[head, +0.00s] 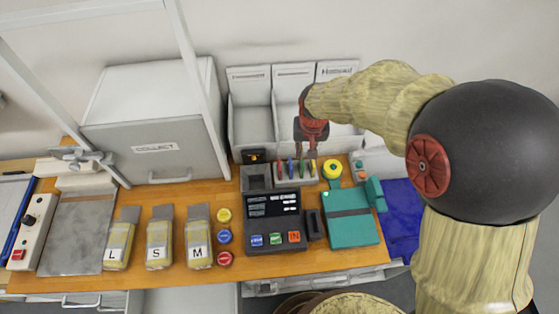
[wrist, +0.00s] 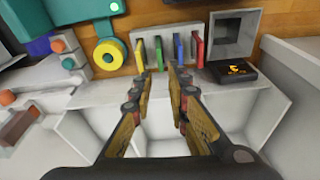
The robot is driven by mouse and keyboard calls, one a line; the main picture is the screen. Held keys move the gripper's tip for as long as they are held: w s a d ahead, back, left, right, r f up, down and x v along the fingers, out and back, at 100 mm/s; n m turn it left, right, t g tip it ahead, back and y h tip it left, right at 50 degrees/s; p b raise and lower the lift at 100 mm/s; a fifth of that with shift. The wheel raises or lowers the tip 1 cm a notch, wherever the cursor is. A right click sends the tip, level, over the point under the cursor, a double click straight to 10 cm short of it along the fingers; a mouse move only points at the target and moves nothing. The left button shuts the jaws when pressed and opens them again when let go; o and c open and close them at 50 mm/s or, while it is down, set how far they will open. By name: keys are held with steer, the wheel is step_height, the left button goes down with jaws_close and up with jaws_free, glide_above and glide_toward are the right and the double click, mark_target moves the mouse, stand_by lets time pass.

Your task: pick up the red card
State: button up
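A row of thin upright cards stands in a light slotted holder (wrist: 149,33) at the top of the wrist view. In the head view my gripper (head: 312,150) hangs behind and above the holder.
White bins (head: 252,124) stand along the wall behind the holder. A yellow roll (head: 332,169) and a teal case (head: 350,230) are to its right, a dark button panel (head: 272,206) in front. An open grey box (wrist: 233,35) adjoins the cards.

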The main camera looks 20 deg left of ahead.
steer(key=n+p, duration=0.1)
steer(key=p, duration=0.2)
glide_above(279, 168)
steer(key=shift+g, duration=0.4)
steer(key=f, duration=0.5)
steer(key=shift+w+d, duration=0.15)
steer(key=shift+w, duration=0.2)
steer(key=f, duration=0.2)
steer(key=shift+a+f, duration=0.25)
steer(key=shift+f, duration=0.1)
steer(key=f, duration=0.4)
steer(key=f+p, duration=0.1)
steer(key=shift+w+a+f, duration=0.15)
steer(key=shift+w+f, duration=0.2)
steer(key=shift+f, duration=0.05)
steer(key=shift+c, duration=0.4)
jaws_close()
